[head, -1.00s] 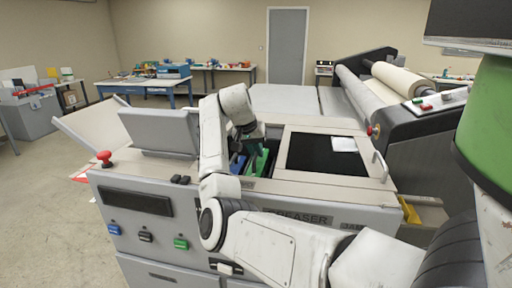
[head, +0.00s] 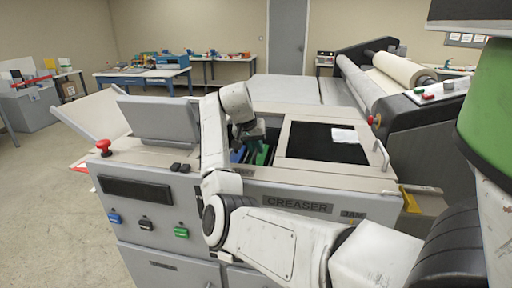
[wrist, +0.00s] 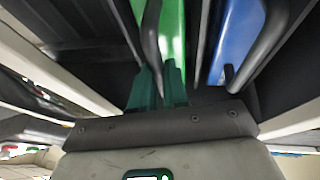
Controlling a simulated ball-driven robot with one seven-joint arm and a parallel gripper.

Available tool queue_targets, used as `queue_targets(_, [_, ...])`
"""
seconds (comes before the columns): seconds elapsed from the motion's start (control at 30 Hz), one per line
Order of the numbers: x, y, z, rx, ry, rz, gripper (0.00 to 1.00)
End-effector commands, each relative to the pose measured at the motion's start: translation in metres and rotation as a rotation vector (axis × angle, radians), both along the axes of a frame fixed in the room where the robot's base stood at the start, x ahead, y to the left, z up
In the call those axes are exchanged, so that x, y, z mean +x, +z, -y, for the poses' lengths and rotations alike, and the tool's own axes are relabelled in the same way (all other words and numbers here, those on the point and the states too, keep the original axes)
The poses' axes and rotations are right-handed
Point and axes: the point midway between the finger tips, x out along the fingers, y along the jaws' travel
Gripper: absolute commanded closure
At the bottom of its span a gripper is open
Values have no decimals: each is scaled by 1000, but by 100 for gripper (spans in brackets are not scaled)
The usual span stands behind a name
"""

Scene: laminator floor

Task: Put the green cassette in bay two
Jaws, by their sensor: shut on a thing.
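The green cassette (head: 263,154) is in the open well of the grey creaser, and it also shows in the wrist view (wrist: 173,35). My gripper (head: 254,136) reaches down into the well from above and is shut on the green cassette. In the wrist view my gripper's fingers (wrist: 159,85) meet the cassette's near end. A blue cassette (head: 238,154) stands beside it, left of it in the head view and right of it in the wrist view (wrist: 236,38). The cassette's lower part is hidden. I cannot tell the bays apart or whether the cassette is seated.
The well lies between a raised grey lid (head: 158,122) and a dark panel (head: 322,143) with a white paper on it. A red knob (head: 103,147) stands at the machine's left corner. A roller machine (head: 385,95) stands behind at right. Floor at left is open.

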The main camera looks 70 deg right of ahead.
Motion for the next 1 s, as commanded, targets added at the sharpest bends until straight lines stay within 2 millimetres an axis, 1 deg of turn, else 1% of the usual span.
queue_targets(0.23, [0, -1, 0, -2, 0, 0, 100])
queue_targets(1.0, [0, -14, 0, -1, 0, 0, 100])
